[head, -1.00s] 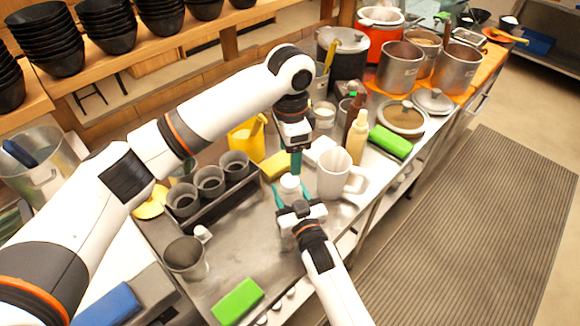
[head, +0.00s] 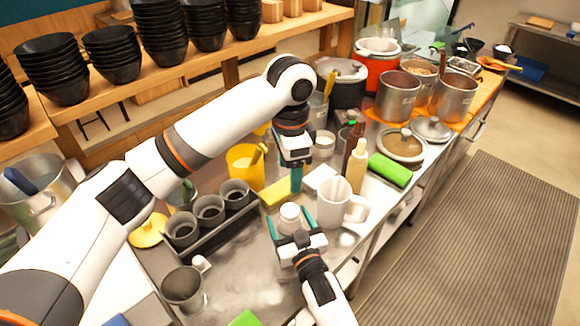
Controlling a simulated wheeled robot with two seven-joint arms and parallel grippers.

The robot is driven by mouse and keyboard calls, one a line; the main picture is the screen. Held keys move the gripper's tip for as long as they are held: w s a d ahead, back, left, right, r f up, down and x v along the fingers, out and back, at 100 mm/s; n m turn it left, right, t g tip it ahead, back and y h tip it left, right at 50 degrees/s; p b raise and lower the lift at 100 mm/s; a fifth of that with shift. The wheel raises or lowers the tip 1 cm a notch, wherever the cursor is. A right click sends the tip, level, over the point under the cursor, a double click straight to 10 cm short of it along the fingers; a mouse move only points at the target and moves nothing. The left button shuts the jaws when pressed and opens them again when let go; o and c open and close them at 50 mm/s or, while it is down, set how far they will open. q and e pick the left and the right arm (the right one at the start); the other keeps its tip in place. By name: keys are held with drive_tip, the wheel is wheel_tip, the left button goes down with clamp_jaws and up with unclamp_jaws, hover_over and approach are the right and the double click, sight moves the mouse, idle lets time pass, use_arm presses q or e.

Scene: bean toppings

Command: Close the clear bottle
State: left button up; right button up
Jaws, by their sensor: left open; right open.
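The clear bottle (head: 290,222) stands on the steel counter, small and pale, with a white top (head: 290,209). I cannot tell how firmly that top is seated. My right gripper (head: 290,222) comes from the front. Its teal fingers are spread apart on either side of the bottle, with visible gaps. My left gripper (head: 296,180) points down above and behind the bottle, apart from it. Its fingers overlap in this view, but it is open and nothing shows in it.
A white mug (head: 333,204) stands close to the right of the bottle. A dark holder with grey cups (head: 209,212) is on the left. A yellow sponge (head: 275,195), a squeeze bottle (head: 358,168) and a green sponge (head: 390,170) are behind. Bare counter (head: 240,262) lies front left.

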drive_tip(key=shift+s, duration=0.1)
drive_tip(key=shift+s+d+f, duration=0.1)
drive_tip(key=shift+s+d, duration=0.1)
drive_tip(key=shift+s, duration=0.1)
drive_tip(key=b+v, duration=0.2)
drive_tip(key=v, duration=0.9)
drive_tip(key=shift+s, duration=0.15)
